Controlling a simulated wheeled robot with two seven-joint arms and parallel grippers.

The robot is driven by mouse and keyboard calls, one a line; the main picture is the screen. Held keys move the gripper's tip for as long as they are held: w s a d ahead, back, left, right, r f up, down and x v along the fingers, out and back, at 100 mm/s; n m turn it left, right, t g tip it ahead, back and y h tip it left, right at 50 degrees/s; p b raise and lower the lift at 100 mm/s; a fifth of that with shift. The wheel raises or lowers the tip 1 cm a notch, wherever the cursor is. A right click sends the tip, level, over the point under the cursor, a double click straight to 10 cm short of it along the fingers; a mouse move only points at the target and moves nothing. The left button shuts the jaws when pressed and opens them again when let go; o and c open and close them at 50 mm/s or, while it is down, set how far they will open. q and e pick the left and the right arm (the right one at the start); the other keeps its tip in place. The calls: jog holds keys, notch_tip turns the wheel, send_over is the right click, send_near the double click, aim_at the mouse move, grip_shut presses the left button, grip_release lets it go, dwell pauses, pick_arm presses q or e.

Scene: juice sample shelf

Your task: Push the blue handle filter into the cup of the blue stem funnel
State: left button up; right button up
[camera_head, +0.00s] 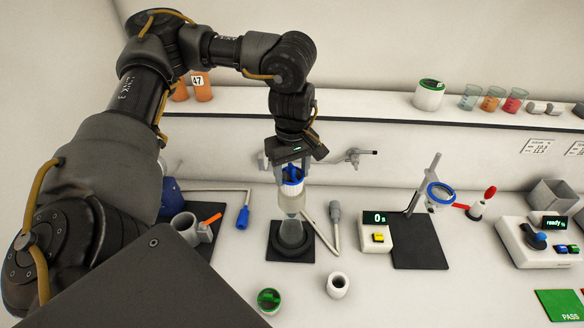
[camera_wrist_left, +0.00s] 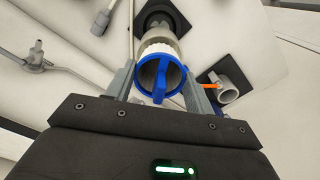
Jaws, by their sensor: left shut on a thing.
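The blue handle filter (camera_head: 292,173) has a blue ring and a blue bar across its top, and it shows from above in the left wrist view (camera_wrist_left: 160,82). My left gripper (camera_head: 291,168) is shut on it from above, with one finger on each side in the left wrist view (camera_wrist_left: 160,78). A pale, clear cup (camera_head: 292,202), probably the funnel's, is directly below the filter, above a clear flask (camera_head: 291,234). I cannot tell how far the filter sits in the cup. No blue stem can be made out. My right gripper is out of view.
The flask stands on a dark mat (camera_head: 275,256). A blue-tipped hose (camera_head: 243,216) lies left.

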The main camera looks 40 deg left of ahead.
pick_arm(q)
jog(key=o, duration=1)
jog(key=shift+o, duration=0.2)
notch_tip(320, 180, up, 11)
jog(key=shift+f+b, duration=0.1)
jog(key=shift+b, duration=0.75)
jog(key=shift+f, duration=0.1)
